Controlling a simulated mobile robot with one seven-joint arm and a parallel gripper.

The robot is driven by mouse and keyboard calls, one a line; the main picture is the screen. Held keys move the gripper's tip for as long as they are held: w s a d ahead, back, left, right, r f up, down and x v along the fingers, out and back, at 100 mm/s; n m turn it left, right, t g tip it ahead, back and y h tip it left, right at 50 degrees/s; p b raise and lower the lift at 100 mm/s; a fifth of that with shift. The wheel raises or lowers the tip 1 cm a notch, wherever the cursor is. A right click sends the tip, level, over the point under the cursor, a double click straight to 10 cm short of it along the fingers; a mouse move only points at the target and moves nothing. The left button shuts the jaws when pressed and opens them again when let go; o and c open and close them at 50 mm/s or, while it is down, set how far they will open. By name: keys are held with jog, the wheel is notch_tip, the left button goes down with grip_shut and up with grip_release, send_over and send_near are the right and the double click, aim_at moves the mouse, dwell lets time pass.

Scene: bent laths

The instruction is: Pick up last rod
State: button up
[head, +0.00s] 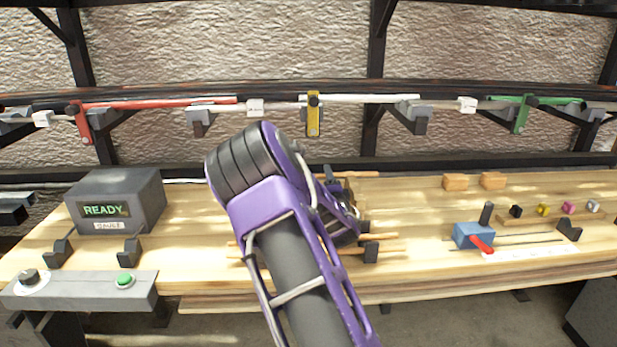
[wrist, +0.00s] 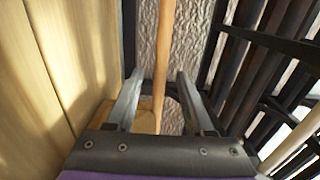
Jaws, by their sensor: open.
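In the wrist view my gripper (wrist: 159,76) is open, its two grey fingers apart. A pale wooden rod (wrist: 165,45) runs lengthwise through the gap between them, with space visible on both sides. I cannot tell its depth relative to the fingertips. In the head view my purple arm hides the fingers and much of the bench behind it. One rod end (head: 362,174) shows near the bench's back edge, right of the arm. Other thin wooden rods (head: 390,237) lie nearer the front on a dark support, partly hidden by the arm.
A grey gauge box (head: 115,200) reading READY stands left on the wooden bench (head: 190,225). A panel with a green button (head: 125,281) is in front. A blue block with a red lever (head: 474,236) stands right. Bracketed red, yellow and green clamps (head: 313,115) line the back rail.

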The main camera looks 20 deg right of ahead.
jog(key=shift+x, duration=1.25)
grip_shut()
